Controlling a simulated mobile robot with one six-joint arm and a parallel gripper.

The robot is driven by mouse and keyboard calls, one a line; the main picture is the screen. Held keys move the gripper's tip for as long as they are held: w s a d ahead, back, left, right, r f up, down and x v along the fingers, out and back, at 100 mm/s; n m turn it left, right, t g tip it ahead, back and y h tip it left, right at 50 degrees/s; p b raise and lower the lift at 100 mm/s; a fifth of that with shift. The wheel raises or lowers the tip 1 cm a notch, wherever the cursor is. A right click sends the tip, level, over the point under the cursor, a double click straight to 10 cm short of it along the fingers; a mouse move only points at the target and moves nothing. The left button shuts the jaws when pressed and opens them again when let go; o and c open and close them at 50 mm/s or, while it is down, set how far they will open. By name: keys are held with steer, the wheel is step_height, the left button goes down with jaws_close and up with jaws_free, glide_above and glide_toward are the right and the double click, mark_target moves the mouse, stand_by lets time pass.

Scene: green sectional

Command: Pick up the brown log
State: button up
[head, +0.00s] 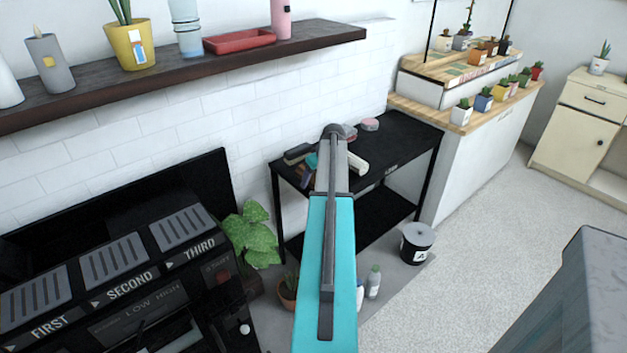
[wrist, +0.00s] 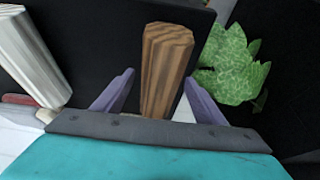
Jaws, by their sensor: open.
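The brown log (wrist: 168,48) is a ridged, wood-grained block in the middle of the wrist view. Its near end reaches down between the two purple fingers of my gripper (wrist: 159,78). The fingers stand apart, one on each side of the log, with a visible gap on the left. In the head view my own arm covers the gripper, and I cannot clearly make out the log among the small items beside the arm.
A black table (head: 392,142) against the white brick wall holds several small items. A white ridged block (wrist: 32,55) lies left of the log in the wrist view. A leafy plant (head: 250,235) stands left of the table, and a black bucket (head: 416,243) stands at its right.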

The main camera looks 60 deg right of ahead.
mark_target(314, 175)
stand_by(0.5)
steer(key=c, duration=1.4)
steer(key=shift+o, duration=0.2)
steer(key=shift+r, duration=0.1)
steer(key=shift+r+b, duration=0.35)
steer(key=shift+r, duration=1.1)
steer(key=shift+a+r, duration=0.2)
steer(key=shift+r, duration=0.05)
steer(key=s+a, duration=0.1)
steer(key=a, duration=0.4)
steer(key=s+a+r+b, duration=0.1)
steer(key=a, duration=0.4)
steer(key=s+a, duration=0.2)
steer(key=a, duration=0.3)
steer(key=shift+r+b, duration=0.2)
steer(key=shift+b, duration=0.2)
